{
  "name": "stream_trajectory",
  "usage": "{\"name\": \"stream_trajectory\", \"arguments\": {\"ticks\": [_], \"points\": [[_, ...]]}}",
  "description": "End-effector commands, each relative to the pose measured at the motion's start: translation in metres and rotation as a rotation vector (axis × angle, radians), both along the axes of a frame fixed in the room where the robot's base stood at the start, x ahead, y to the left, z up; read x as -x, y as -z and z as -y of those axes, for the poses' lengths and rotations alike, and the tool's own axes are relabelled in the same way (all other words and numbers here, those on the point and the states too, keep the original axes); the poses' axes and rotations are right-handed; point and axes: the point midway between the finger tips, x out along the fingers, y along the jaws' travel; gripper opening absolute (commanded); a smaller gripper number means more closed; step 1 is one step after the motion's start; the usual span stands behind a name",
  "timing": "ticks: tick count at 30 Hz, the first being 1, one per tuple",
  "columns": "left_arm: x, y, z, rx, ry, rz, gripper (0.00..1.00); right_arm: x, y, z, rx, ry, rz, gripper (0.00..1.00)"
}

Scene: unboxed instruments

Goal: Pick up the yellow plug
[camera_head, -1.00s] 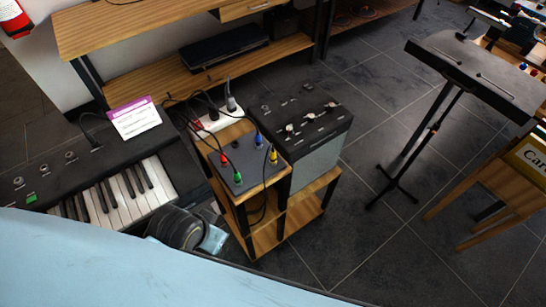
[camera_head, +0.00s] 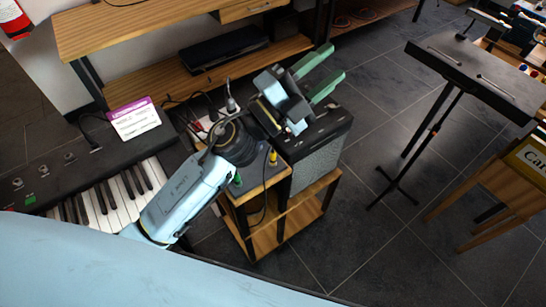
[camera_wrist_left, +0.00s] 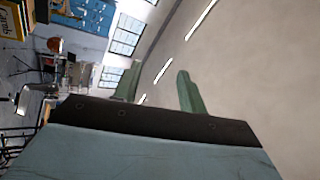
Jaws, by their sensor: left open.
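The yellow plug (camera_head: 273,157) stands upright at the right side of the grey box (camera_head: 247,183) on the small wooden stand. A cable hangs from it. My left gripper (camera_head: 330,71) is open and empty, its two green fingers above and beyond the black amplifier, up and right of the plug and apart from it. In the left wrist view the green fingers (camera_wrist_left: 158,90) are spread against the ceiling and windows, with no plug in sight. The green plug (camera_head: 237,179) shows on the box; my left arm hides the red and blue plugs.
A keyboard (camera_head: 122,198) with a purple-white card (camera_head: 134,118) lies at the left. A black music stand (camera_head: 475,68) is at the right. Open floor lies between.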

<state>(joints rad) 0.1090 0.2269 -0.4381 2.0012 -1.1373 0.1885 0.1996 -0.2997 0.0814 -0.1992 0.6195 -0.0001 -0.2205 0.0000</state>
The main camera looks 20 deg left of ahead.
Motion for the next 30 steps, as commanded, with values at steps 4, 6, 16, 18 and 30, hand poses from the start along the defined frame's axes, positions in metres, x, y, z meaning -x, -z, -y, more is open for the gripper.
{"name": "stream_trajectory", "arguments": {"ticks": [4,6,16,18,30], "points": [[0.022,0.01,0.061,-0.35,0.275,0.223,0.41,0.0,0.0,0.0,0.0,0.0,0.001,0.43],[0.031,0.03,0.079,-0.534,0.397,0.291,0.41,0.0,0.0,0.0,0.0,0.0,0.001,0.43],[0.017,0.149,0.029,-1.517,0.833,0.254,0.41,-0.001,0.001,-0.001,-0.001,0.0,0.002,0.43],[0.006,0.16,-0.002,-1.701,0.876,0.17,0.41,-0.001,0.001,-0.001,-0.002,0.0,0.002,0.43],[-0.016,0.166,-0.095,-2.139,0.926,-0.17,0.41,-0.001,0.002,-0.003,-0.003,0.0,0.001,0.43]]}}
